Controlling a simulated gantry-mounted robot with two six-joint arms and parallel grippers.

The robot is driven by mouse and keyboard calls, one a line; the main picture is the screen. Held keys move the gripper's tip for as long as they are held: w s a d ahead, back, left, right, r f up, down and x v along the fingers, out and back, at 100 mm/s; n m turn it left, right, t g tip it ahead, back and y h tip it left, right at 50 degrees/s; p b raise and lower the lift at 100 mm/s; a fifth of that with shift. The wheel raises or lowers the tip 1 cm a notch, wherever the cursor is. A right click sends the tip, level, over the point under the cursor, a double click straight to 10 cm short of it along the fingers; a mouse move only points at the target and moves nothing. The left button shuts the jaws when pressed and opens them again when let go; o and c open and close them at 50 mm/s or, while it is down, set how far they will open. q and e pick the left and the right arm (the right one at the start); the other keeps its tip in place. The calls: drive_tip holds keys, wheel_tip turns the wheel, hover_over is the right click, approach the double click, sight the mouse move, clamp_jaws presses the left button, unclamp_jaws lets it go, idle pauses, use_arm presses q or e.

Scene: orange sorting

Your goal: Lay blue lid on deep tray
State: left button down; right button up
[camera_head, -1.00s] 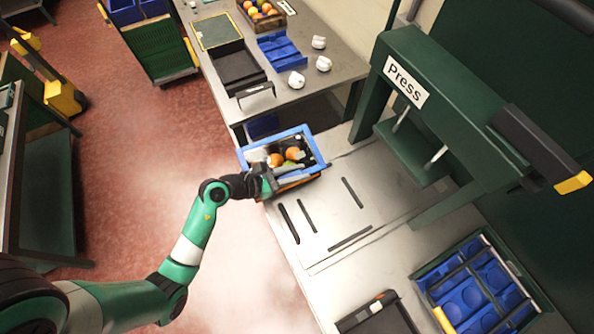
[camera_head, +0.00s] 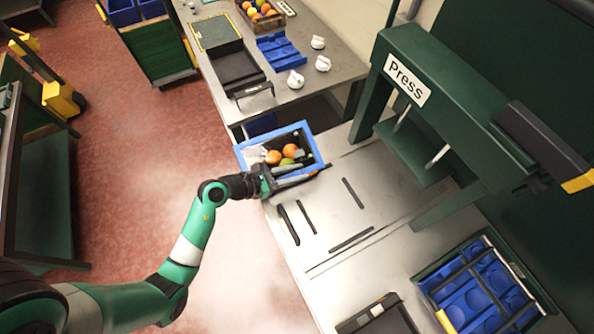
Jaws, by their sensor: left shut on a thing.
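My left gripper (camera_head: 293,178) is at the near side of a blue-rimmed crate (camera_head: 268,136) and is shut on it. The crate is dark inside and holds oranges (camera_head: 273,157), a green fruit (camera_head: 287,161) and some pale items. It is over the left edge of the metal worktop. I cannot make out a separate blue lid. A shallow blue divided piece (camera_head: 281,49) lies on the far table beside a black tray (camera_head: 238,68); I cannot tell whether these are the lid and the deep tray. My right gripper is not in view.
A green press (camera_head: 455,120) stands at the right. A rack of blue trays (camera_head: 480,285) and a dark box (camera_head: 378,316) are at the lower right. White knob-like items (camera_head: 323,63) and a fruit crate (camera_head: 264,15) are on the far table. The slotted worktop (camera_head: 330,205) is mostly clear.

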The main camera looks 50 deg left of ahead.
use_arm(q)
drive_tip(key=f, duration=0.2)
drive_tip(key=shift+s+d+f+g, duration=0.1)
drive_tip(key=shift+s+f+g, duration=0.2)
drive_tip(key=shift+s+f, duration=0.1)
drive_tip(key=shift+r, duration=0.15)
drive_tip(key=shift+a, duration=0.2)
drive_tip(key=shift+w+a+f+b, duration=0.2)
drive_tip(key=shift+a+f+b, duration=0.15)
drive_tip(key=shift+a+b, duration=0.25)
drive_tip(key=shift+w+a+f+b, duration=0.2)
drive_tip(key=shift+a+f+b, duration=0.15)
drive_tip(key=shift+a, duration=0.45)
drive_tip(key=shift+w+a+f+b, duration=0.2)
drive_tip(key=shift+a+f+b, duration=0.1)
drive_tip(key=shift+a+b, duration=0.3)
drive_tip(key=c, duration=0.6)
unclamp_jaws()
drive_tip(key=shift+a+r, duration=0.1)
drive_tip(key=shift+c, duration=0.2)
drive_tip(key=shift+r, duration=0.1)
